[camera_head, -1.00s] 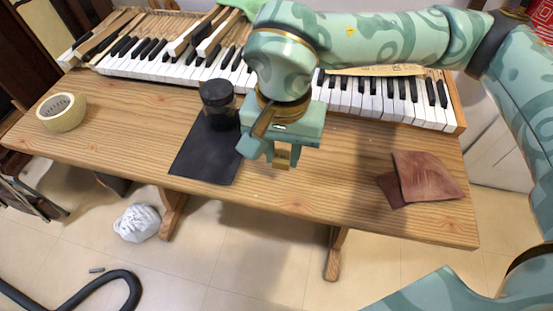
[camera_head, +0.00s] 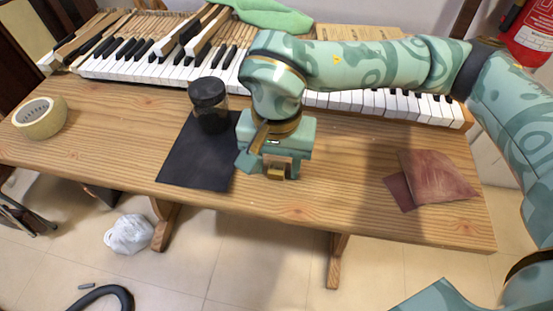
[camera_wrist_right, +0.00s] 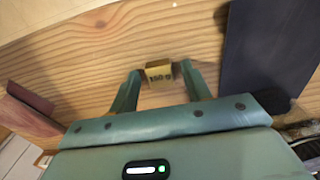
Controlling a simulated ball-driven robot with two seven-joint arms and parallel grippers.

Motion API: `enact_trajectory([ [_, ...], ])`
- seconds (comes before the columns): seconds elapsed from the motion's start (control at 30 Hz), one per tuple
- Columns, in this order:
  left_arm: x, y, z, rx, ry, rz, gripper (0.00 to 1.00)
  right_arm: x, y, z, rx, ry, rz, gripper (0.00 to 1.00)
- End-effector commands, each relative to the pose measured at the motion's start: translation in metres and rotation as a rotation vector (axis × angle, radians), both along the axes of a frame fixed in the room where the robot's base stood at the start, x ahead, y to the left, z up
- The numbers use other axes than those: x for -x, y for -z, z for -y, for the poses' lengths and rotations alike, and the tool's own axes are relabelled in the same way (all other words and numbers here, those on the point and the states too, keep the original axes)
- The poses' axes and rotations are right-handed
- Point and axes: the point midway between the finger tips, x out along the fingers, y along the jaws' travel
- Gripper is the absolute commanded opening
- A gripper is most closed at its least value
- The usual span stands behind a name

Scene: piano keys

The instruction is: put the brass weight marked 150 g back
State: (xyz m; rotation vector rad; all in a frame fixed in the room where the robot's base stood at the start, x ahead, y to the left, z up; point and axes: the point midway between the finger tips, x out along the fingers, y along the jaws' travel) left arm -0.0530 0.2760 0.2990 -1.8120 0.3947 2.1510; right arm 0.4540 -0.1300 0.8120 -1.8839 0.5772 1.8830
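The brass weight (camera_wrist_right: 158,72), marked 150 g, shows between the fingers of my right gripper (camera_wrist_right: 160,80) in the right wrist view. Gaps show between it and both fingers, so the gripper looks open around it. In the head view the weight (camera_head: 275,173) shows low at the right gripper (camera_head: 277,168), over the front part of the wooden table, right of the dark mat (camera_head: 190,165). I cannot tell for sure whether it rests on the wood. My left gripper is not in view.
A black-lidded jar (camera_head: 208,97) stands at the mat's top edge. A roll-like ring (camera_head: 40,118) sits far left. Brown leather pieces (camera_head: 438,178) lie on the right. Piano keys (camera_head: 130,66) run along the back. Bare table (camera_head: 340,180) lies between gripper and leather.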

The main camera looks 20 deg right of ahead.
Motion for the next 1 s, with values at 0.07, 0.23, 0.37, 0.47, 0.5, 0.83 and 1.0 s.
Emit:
enact_trajectory([
  [0.07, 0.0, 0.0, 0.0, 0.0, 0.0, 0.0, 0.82, 0.0, 0.0, 0.0, 0.0, 0.0, 0.0, 0.49],
  [0.23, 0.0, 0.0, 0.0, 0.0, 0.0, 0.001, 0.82, 0.0, 0.0, 0.0, 0.0, 0.0, 0.0, 0.49],
  [0.37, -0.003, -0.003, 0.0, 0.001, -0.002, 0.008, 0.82, 0.0, -0.01, 0.0, 0.0, -0.001, 0.004, 0.49],
  [0.47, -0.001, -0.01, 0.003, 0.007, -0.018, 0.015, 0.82, 0.0, -0.03, 0.0, 0.0, 0.0, 0.009, 0.49],
  [0.5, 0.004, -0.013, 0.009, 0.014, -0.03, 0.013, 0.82, 0.0, -0.04, 0.0, 0.0, 0.0, 0.011, 0.49],
  [0.83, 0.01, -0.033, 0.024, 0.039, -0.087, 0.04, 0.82, 0.0, -0.111, 0.0, 0.0, 0.0, 0.006, 0.49],
  [1.0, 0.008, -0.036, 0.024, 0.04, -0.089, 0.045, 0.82, 0.0, -0.123, 0.0, 0.0, -0.001, 0.001, 0.49],
])
